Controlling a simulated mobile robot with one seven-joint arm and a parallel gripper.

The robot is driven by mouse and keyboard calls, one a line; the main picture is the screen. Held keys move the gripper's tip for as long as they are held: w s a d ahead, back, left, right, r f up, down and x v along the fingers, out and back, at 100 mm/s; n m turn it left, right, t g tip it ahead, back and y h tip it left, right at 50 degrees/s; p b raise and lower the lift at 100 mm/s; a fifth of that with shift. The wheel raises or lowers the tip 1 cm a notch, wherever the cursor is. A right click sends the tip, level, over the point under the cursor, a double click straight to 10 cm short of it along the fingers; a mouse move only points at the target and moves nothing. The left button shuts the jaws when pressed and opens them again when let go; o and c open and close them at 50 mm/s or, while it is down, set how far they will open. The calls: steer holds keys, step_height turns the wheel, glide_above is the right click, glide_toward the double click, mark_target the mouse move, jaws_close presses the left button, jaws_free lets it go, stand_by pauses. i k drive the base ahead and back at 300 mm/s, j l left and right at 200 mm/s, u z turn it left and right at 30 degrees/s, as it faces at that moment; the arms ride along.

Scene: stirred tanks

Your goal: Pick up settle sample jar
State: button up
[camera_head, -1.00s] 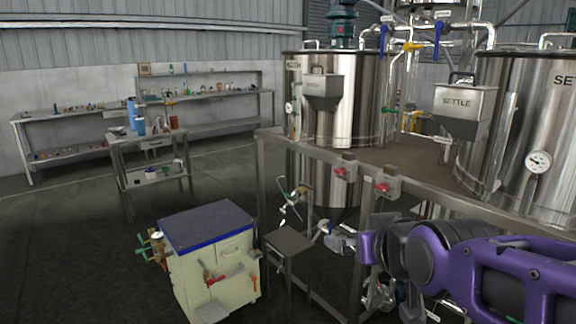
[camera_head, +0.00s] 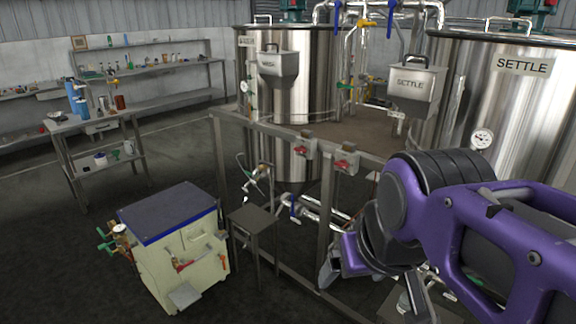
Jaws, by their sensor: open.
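My gripper (camera_head: 375,292) hangs at the lower right with its grey fingers spread apart. No held object shows between them. A small, pale glassy thing (camera_head: 403,303) shows low between the fingers, beside the right one. It may be the settle sample jar, but it is mostly hidden by my gripper and too small to be sure. The steel tank labelled SETTLE (camera_head: 520,100) stands behind my purple arm. A grey hopper also labelled SETTLE (camera_head: 413,88) hangs in front of the tanks.
A metal frame rail (camera_head: 268,132) with red-handled boxes (camera_head: 346,161) runs beside my arm. A small steel stand (camera_head: 252,218) and a cream cabinet with a blue-edged top (camera_head: 174,212) stand left. Pipes fill the space under the tanks.

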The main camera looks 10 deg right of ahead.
mark_target(403, 305)
steer(key=k+z, duration=0.15)
steer(key=z, duration=0.35)
steer(key=k+l+z, duration=0.1)
steer(key=z, duration=0.35)
steer(key=l, duration=0.1)
